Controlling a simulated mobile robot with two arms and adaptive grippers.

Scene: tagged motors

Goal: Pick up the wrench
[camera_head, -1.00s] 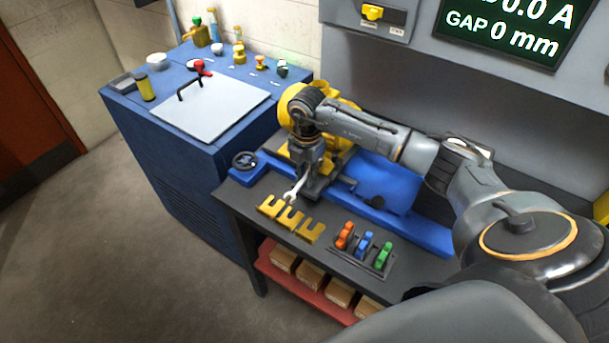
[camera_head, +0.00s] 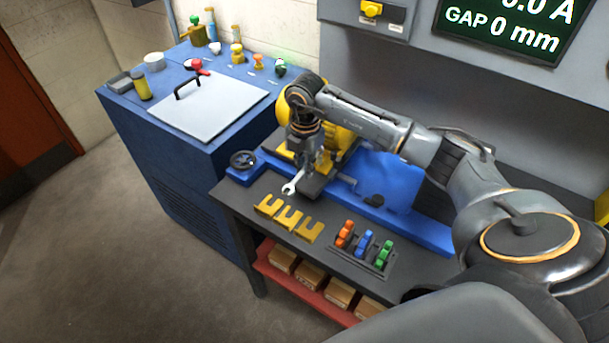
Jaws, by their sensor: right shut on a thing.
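The wrench (camera_head: 290,187) is silver, with its open end pointing down and left. It is just above the dark bench top, behind the yellow forked holders (camera_head: 289,217). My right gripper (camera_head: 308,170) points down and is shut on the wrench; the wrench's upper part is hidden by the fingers. My left gripper does not show.
A blue machine bed (camera_head: 390,190) with a yellow motor (camera_head: 340,140) stands behind the wrench. A rack (camera_head: 376,262) with orange, blue and green clips sits at the right of the bench. A blue cabinet (camera_head: 185,165) with bottles on top stands at left.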

